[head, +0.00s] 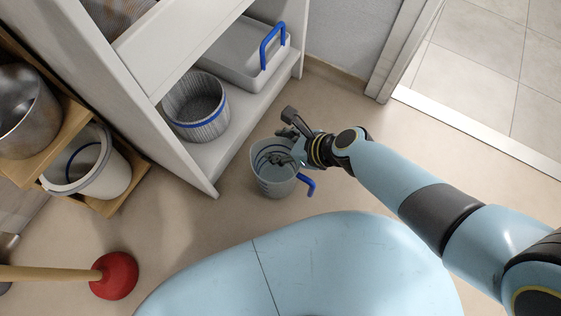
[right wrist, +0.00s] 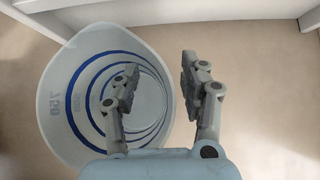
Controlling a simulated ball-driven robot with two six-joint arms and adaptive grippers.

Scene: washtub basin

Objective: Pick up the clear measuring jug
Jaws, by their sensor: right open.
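The clear measuring jug (head: 272,181) stands upright on the floor in front of the white shelf, with a blue handle at its right side. In the right wrist view the jug (right wrist: 60,110) shows from above, with blue rings and a 750 mark inside. My right gripper (head: 290,147) is at the jug's rim, open. In the right wrist view my right gripper (right wrist: 158,85) has one finger over the jug's mouth and the other outside its right wall, with the wall between them. I cannot tell whether either finger touches it. My left gripper is not in view.
A red plunger (head: 115,277) lies at lower left. A wooden rack with a white bucket (head: 105,180) is at left. Bare floor lies right of the jug.

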